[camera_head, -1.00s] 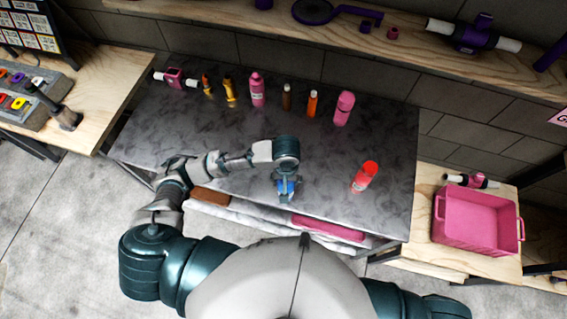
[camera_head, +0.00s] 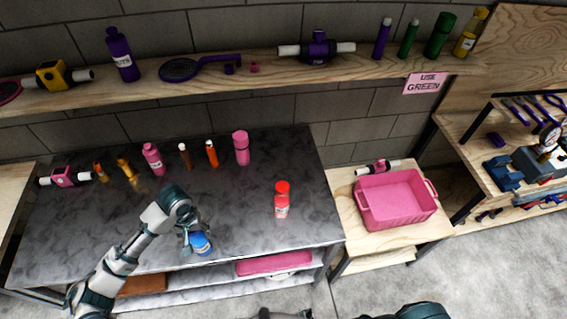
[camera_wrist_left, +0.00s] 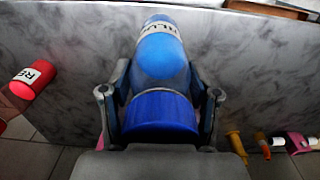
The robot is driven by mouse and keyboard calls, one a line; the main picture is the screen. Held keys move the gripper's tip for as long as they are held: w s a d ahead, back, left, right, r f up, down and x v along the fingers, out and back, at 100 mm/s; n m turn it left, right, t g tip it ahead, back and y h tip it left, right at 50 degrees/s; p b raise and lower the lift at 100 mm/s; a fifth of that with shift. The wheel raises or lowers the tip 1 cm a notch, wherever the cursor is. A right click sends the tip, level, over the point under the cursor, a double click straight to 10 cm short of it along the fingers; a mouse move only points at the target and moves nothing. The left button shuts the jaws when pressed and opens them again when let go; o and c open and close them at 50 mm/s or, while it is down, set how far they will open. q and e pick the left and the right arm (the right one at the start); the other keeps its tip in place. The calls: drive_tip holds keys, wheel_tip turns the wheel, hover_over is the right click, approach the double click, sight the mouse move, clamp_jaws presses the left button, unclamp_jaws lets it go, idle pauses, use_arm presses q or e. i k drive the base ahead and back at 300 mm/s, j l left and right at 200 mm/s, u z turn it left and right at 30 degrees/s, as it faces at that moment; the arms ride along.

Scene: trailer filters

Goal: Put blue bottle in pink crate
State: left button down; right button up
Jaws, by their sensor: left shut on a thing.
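The blue bottle (camera_head: 200,243) is near the front edge of the dark marbled table (camera_head: 110,225). My left gripper (camera_head: 188,232) is shut on it. In the left wrist view the bottle (camera_wrist_left: 160,60) lies between the two fingers, with its white label facing the camera's far side. I cannot tell whether it touches the table. The pink crate (camera_head: 398,222) stands on a wooden side table to the right of the dark table. It looks empty and open at the top. My right gripper is not in view.
A red bottle (camera_head: 282,203) stands between the held bottle and the crate. Several pink, orange and brown bottles line the table's back. A pink and white part (camera_head: 377,167) lies behind the crate. A loaded wooden shelf (camera_head: 300,72) runs above.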

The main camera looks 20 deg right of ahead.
sight(402, 203)
drive_tip(key=k+l, duration=0.1)
drive_tip(key=l, duration=0.6)
drive_tip(key=k+l, duration=0.1)
drive_tip(key=l, duration=0.55)
drive_tip(key=k+l, duration=0.15)
drive_tip(key=l, duration=0.55)
drive_tip(key=k+l+z, duration=0.1)
drive_tip(key=l, duration=0.55)
drive_tip(key=i+l, duration=0.2)
drive_tip(key=l, duration=0.2)
drive_tip(key=i+l, duration=0.15)
drive_tip(key=l, duration=0.2)
drive_tip(key=i+l, duration=0.2)
drive_tip(key=l, duration=0.2)
drive_tip(key=i+l, duration=0.15)
drive_tip(key=l, duration=0.25)
drive_tip(key=i+l, duration=0.2)
drive_tip(key=l, duration=0.15)
drive_tip(key=z, duration=0.05)
